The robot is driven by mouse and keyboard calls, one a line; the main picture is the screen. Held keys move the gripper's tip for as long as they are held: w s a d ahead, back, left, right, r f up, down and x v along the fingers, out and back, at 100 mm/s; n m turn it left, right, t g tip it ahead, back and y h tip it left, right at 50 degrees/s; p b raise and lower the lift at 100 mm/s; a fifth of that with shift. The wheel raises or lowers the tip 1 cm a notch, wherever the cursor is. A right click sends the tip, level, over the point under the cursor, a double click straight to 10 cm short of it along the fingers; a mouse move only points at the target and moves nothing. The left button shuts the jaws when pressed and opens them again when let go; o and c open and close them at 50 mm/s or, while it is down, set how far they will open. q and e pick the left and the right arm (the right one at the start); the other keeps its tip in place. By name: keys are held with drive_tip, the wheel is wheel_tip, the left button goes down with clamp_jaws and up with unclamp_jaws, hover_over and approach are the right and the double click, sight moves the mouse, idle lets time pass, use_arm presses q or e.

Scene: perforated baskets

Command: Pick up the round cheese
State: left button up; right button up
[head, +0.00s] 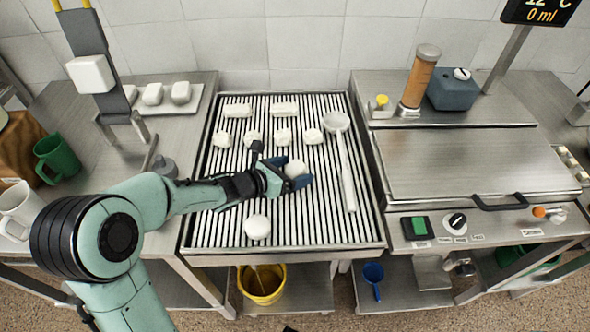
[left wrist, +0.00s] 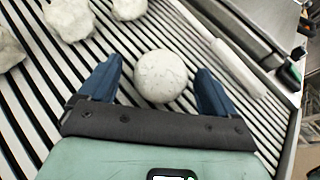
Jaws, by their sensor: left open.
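A round white cheese (head: 296,168) lies on the slatted draining table (head: 318,232). My left gripper (head: 288,173) is open, with one blue finger on either side of this cheese. In the left wrist view the round cheese (left wrist: 160,76) sits between the open fingertips (left wrist: 159,68), with a visible gap on each side. A second rounded white cheese (head: 257,227) lies nearer the table's front edge, below my left forearm. My right gripper is in neither view.
Several lumpy white cheeses (head: 283,136) and two oblong ones (head: 284,108) lie farther back. A white ladle (head: 347,185) lies just right of the gripper. A metal-lidded unit (head: 450,160) stands to the right. The slats at front right are clear.

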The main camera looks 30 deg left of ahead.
use_arm(q)
drive_tip(key=c, duration=1.2)
wheel_tip(320, 180, up, 11)
drive_tip(key=p, duration=0.4)
wheel_tip(320, 180, up, 9)
drive_tip(key=p, duration=0.4)
hover_over(291, 170)
